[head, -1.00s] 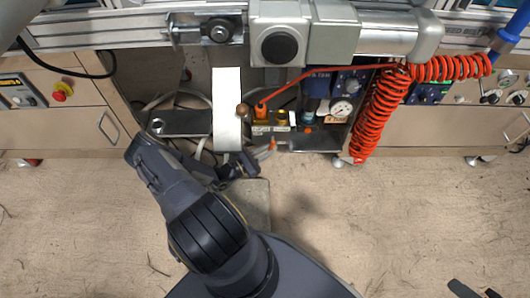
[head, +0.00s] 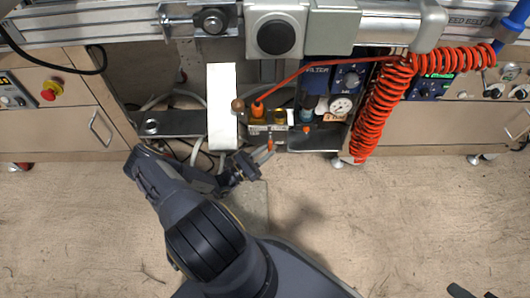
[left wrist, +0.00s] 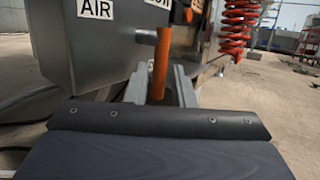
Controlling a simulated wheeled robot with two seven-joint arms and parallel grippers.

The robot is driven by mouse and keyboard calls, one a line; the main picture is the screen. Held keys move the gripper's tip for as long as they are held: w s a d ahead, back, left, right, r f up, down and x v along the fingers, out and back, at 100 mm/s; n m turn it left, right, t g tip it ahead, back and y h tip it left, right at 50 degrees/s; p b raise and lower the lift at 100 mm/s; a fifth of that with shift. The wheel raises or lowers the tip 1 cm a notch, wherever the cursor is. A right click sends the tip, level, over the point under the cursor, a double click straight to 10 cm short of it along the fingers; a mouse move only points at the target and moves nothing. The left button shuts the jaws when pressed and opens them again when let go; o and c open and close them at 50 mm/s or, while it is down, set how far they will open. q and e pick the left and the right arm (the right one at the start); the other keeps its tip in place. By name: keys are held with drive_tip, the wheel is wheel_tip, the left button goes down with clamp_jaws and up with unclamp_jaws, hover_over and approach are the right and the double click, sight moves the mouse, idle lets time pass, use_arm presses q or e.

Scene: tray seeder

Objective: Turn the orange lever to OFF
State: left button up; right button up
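The orange lever (head: 270,145) hangs below the valve block under the machine's frame in the head view. In the left wrist view the orange lever (left wrist: 160,65) stands upright, between the two grey fingers, with a small gap showing on each side. My left gripper (head: 254,160) is open just below and left of the valve block; it also shows in the left wrist view (left wrist: 160,88). The label by the lever is cut off at the top of the wrist view. Two dark tips at the lower right of the head view may be my right gripper (head: 474,290).
A white panel (head: 221,105) stands left of the valve block. A pressure gauge (head: 341,106) and a coiled red hose (head: 379,115) are to its right. A grey metal plate with an AIR label (left wrist: 95,9) is close on the left in the wrist view. The floor (head: 400,220) in front is clear.

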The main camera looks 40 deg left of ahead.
use_arm(q)
drive_tip(key=p+v, duration=0.1)
drive_tip(key=v, duration=0.6)
drive_tip(key=shift+s+p, duration=0.3)
drive_tip(key=shift+s, duration=0.05)
drive_tip(key=shift+a+f, duration=0.1)
drive_tip(key=shift+a, duration=0.05)
